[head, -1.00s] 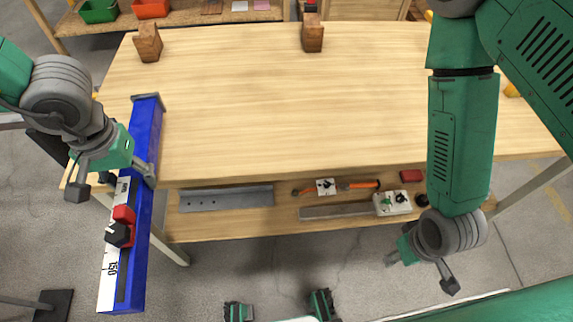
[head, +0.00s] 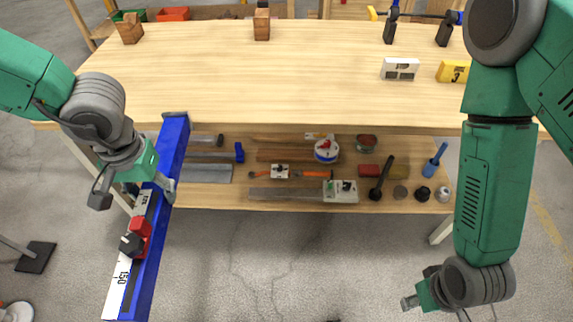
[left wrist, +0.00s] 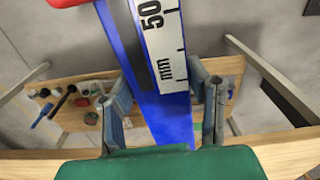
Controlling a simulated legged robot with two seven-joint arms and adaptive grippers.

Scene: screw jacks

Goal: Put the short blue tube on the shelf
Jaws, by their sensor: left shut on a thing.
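A long blue square tube (head: 173,150) with a white millimetre scale and a red-and-black slider (head: 136,238) slants at the left of the head view. My left gripper (head: 136,194) is shut on it partway along, left of the table's front. In the left wrist view the tube (left wrist: 178,122) runs between the two fingers of my left gripper (left wrist: 166,95). The lower shelf (head: 215,196) lies under the table top. My right gripper (head: 425,300) hangs at the lower right, partly cut off by the frame; its opening is unclear.
The shelf holds tools, metal bars, a tape roll (head: 326,151) and several small items. The table top (head: 250,85) is mostly clear, with wooden blocks, a white box (head: 400,69) and a yellow box (head: 453,71). Open floor lies in front.

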